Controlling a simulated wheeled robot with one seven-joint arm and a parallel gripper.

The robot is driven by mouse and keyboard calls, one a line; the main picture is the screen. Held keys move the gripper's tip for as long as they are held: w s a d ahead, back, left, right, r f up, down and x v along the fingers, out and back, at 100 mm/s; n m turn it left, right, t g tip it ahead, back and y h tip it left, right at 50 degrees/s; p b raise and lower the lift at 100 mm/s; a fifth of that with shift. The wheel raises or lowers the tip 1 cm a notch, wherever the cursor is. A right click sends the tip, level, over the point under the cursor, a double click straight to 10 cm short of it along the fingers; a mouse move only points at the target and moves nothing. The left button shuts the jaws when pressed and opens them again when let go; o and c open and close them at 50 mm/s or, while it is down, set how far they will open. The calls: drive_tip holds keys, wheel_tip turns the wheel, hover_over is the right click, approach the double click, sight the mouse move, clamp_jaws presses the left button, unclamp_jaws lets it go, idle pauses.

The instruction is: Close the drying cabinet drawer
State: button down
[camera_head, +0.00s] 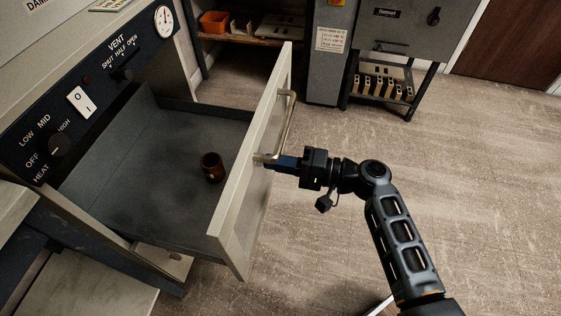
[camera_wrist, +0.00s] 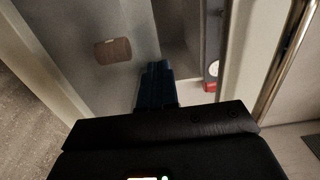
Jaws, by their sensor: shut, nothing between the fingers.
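The drying cabinet drawer (camera_head: 228,218) is pulled well out of the cabinet in the head view, its pale front panel facing right. A metal bar handle (camera_head: 289,118) is on the outer face of that front and also shows at the right of the wrist view (camera_wrist: 284,70). My gripper (camera_head: 266,159) is at the front panel, beside the lower end of the handle as pictured. Its dark blue fingers (camera_wrist: 157,85) are together with nothing between them. I cannot tell whether they touch the panel. A brown cup (camera_head: 212,167) stands inside the drawer.
The cabinet's control panel (camera_head: 85,100) has knobs, a switch and a gauge. A shelf with an orange bin (camera_head: 214,22) and a grey machine (camera_head: 410,28) on a stand are at the back. The floor (camera_head: 480,180) right of the drawer is clear apart from my arm.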

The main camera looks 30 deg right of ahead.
drive_tip(key=b+x, duration=1.2)
drive_tip(key=x, duration=1.8)
drive_tip(key=shift+w+a, duration=0.2)
drive_tip(key=shift+a, duration=0.1)
